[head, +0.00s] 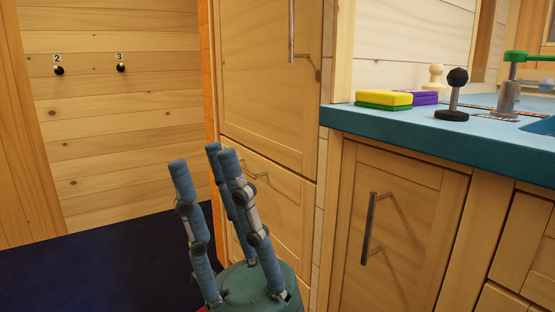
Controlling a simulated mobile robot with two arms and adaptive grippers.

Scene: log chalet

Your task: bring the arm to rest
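My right gripper (201,160) is at the lower middle of the head view, with its blue-grey fingers pointing up from a green palm. One finger stands apart on the left and two stand close together on the right. The gap between them is empty, so the gripper is open and holds nothing. It is in front of the wooden cabinet's lower part and the dark blue floor. I cannot tell how far it is from the cabinet. My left gripper is not in view.
A tall wooden cabinet (268,85) stands behind the gripper. The blue counter (375,123) at right bears a yellow-green sponge (384,98), a purple sponge (424,98) and a dark-knobbed stand (453,97). Wall hooks (58,70) are at left. The dark blue floor (90,265) is clear.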

